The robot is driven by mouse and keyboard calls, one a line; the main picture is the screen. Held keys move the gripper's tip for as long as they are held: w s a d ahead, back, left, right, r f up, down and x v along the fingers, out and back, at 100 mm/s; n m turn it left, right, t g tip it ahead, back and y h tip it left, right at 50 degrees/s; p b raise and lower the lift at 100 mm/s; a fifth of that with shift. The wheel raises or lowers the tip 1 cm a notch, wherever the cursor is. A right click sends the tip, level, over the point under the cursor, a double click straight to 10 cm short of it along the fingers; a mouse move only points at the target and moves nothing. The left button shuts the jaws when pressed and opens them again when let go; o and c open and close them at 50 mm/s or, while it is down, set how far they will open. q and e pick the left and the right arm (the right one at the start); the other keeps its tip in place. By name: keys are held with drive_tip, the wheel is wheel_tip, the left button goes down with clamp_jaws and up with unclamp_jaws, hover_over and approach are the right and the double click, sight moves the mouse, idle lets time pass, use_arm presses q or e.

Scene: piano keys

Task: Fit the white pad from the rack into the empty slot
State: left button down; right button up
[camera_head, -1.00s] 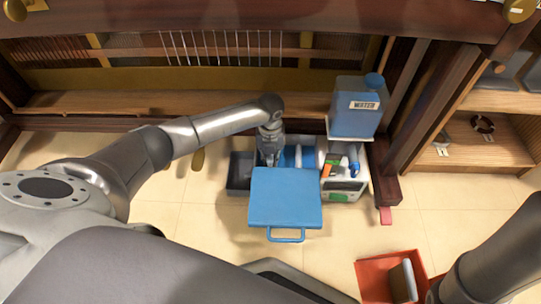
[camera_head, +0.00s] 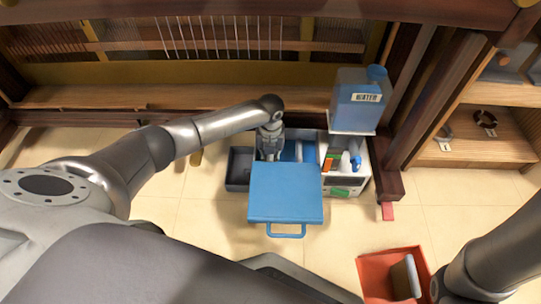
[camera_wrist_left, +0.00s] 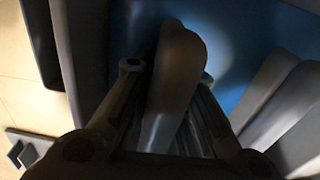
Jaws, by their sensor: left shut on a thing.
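My left gripper (camera_head: 270,148) reaches down into a blue-lined compartment behind a blue panel with a handle (camera_head: 286,196). In the left wrist view its two fingers (camera_wrist_left: 170,75) are shut on a pale pad (camera_wrist_left: 176,65), which looks grey in the shadow. Other pale pads (camera_wrist_left: 268,98) stand in the blue rack (camera_wrist_left: 232,28) to the right, apart from the fingers. In the head view the held pad is hidden by the gripper and the panel. I cannot make out the empty slot. My right gripper is out of view; only part of that arm shows at lower right.
A blue water container (camera_head: 360,100) stands on a ledge right of the rack. A white box with bottles (camera_head: 347,178) adjoins the rack, and a dark tray (camera_head: 239,168) is at its left. A red bin (camera_head: 374,268) sits on the floor. Wooden piano framing is behind.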

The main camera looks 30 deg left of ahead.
use_arm(q)
drive_tip(key=shift+f, duration=0.1)
drive_tip(key=c, duration=1.4)
unclamp_jaws()
drive_tip(key=shift+o, duration=0.2)
drive_tip(key=shift+o, duration=0.2)
drive_tip(key=o, duration=0.4)
drive_tip(key=shift+f, duration=0.1)
